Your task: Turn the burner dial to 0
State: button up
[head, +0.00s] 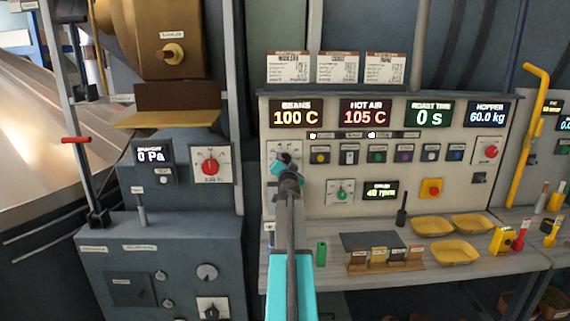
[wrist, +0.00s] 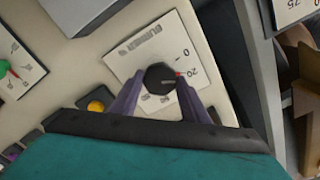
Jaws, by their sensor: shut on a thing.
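The burner dial (wrist: 160,78) is a round black knob on a white scale plate (wrist: 138,52), seen in the wrist view. The plate shows a 0 and a 20 near a small red mark at the knob's edge; the red mark sits close to the 20. My gripper (wrist: 158,92) has its two purple-grey fingers on either side of the knob, shut on it. In the head view my gripper (head: 285,165) reaches the white plate (head: 272,150) at the panel's left side and hides most of the dial.
The panel has displays reading 100 C (head: 297,114) and 105 C (head: 365,114). A row of buttons (head: 377,154) lies right of the dial. A green-knobbed dial (head: 340,192) sits below right. Yellow trays (head: 455,252) stand on the shelf.

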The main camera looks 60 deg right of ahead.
jog(key=shift+n+b, duration=0.6)
jog(key=shift+b, duration=0.3)
jog(key=n+b, duration=0.3)
jog(key=b, duration=0.3)
jog(key=shift+d+f+n, duration=0.1)
jog(key=shift+f+n, duration=0.05)
jog(key=shift+n, duration=0.15)
jog(key=n+b, duration=0.2)
jog(key=b, duration=0.2)
jog(key=shift+r+n, duration=0.2)
jog(key=shift+n, duration=0.2)
jog(key=shift+r+b, duration=0.15)
jog(key=shift+b, duration=0.25)
jog(key=o, duration=1.1)
jog(key=shift+c, duration=0.2)
jog(key=shift+s+a, duration=0.15)
jog(key=shift+a, duration=0.05)
jog(key=b+v, duration=0.2)
jog(key=v, duration=1.1)
jog(key=shift+a, duration=0.25)
